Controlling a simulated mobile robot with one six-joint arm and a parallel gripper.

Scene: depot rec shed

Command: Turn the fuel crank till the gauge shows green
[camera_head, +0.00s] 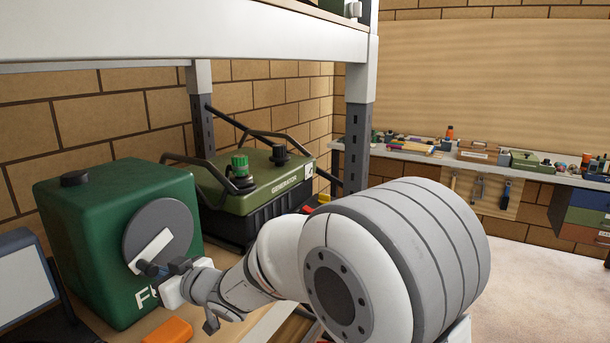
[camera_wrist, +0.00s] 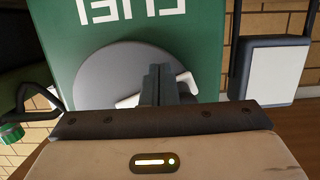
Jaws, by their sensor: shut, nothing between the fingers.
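The green fuel box (camera_head: 95,225) stands on the shelf at left, with a dark grey disc (camera_head: 160,222) on its face. A white crank bar (camera_head: 150,252) lies across the disc. My gripper (camera_head: 150,268) is shut and empty, with its fingertips at the bar's lower end; I cannot tell whether they touch it. In the wrist view, the shut fingers (camera_wrist: 160,84) stand in front of the disc (camera_wrist: 115,72) and hide part of the white bar (camera_wrist: 187,82). Any crank handle is hidden or unclear. No gauge with a green mark can be made out.
A generator (camera_head: 262,180) stands behind the box. A panel with a pale face (camera_head: 22,280) stands at the left edge. An orange object (camera_head: 168,331) lies in front of the box. A shelf post (camera_head: 357,130) rises behind my arm.

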